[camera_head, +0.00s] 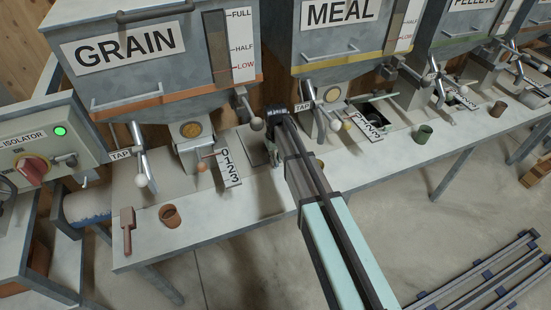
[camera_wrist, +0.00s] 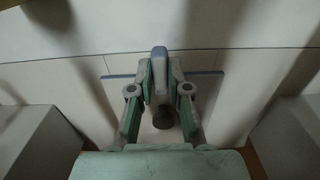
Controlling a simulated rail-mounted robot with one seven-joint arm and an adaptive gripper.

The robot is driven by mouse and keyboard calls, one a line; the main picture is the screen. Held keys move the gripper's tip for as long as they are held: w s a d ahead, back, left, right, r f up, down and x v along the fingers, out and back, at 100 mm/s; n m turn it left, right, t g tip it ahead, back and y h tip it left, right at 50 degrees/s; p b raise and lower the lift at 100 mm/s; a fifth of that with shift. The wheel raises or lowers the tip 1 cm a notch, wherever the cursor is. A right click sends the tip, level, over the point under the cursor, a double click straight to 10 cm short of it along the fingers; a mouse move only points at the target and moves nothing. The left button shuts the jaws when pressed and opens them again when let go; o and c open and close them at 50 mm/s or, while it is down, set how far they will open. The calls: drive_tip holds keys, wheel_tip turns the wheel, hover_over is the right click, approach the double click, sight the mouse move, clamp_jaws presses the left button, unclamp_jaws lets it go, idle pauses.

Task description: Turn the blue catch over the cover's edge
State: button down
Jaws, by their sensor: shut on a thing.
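The blue-grey catch (camera_wrist: 159,60) shows in the wrist view between my fingertips, its long side pointing up the picture. My gripper (camera_wrist: 160,78) is shut on it from both sides. The pale, blue-edged cover (camera_wrist: 205,92) lies behind and below the fingers, and the catch crosses the line of its far edge. I cannot tell whether the catch bears on the cover. A dark round knob (camera_wrist: 163,117) stands on the cover between the finger links. In the head view my gripper (camera_head: 274,112) is at the back of the bench, and my arm hides the catch.
The grain hopper (camera_head: 150,55) and meal hopper (camera_head: 345,35) overhang the bench (camera_head: 225,205). Tap levers (camera_head: 141,160) with white balls stick out beside them. The bench front is mostly clear.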

sight(276, 159)
drive_tip(key=c, duration=1.1)
unclamp_jaws()
drive_tip(key=shift+f, duration=0.1)
wheel_tip(276, 159, up, 12)
drive_tip(key=shift+r, duration=0.1)
